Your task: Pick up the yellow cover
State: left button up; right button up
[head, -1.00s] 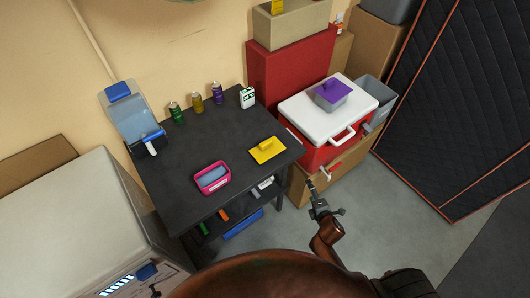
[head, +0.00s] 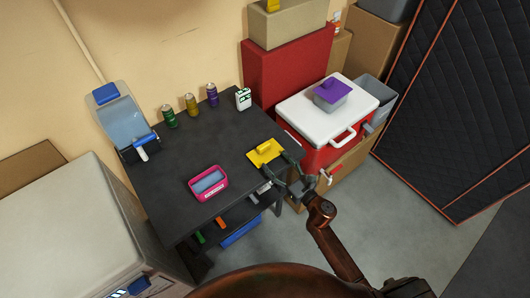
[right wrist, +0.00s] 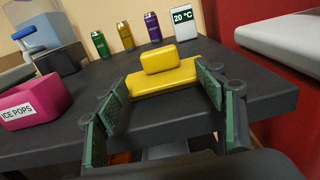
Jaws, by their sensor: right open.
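The yellow cover (head: 266,152), a flat plate with a raised block handle, lies on the dark table (head: 215,133) near its right edge. In the right wrist view the cover (right wrist: 165,76) is straight ahead, beyond and between the fingers. My right gripper (head: 283,172) is open and empty at the table's front right edge, just short of the cover. Its green-padded fingers also show in the right wrist view (right wrist: 160,112), spread to either side. I cannot tell whether a finger touches the cover. My left gripper is not in view.
A pink ice pops box (head: 208,183) sits left of the cover. Several cans (head: 191,104) and a white thermometer (head: 243,99) stand at the back. A red cooler (head: 327,113) with a purple-lidded container (head: 332,92) is to the right. Bare tabletop lies behind the cover.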

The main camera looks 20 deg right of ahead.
aim_at(266, 149)
jog(key=x, duration=0.2)
jog(key=shift+w+a, duration=0.25)
jog(key=shift+w, duration=0.1)
jog(key=x, duration=0.4)
jog(key=shift+w+d+r, duration=0.1)
jog(key=shift+w+r, duration=0.1)
jog(key=shift+r, duration=0.1)
jog(key=shift+w, duration=0.3)
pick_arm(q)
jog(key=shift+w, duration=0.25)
pick_arm(e)
jog(key=c, duration=1.2)
jog(key=shift+c, duration=0.2)
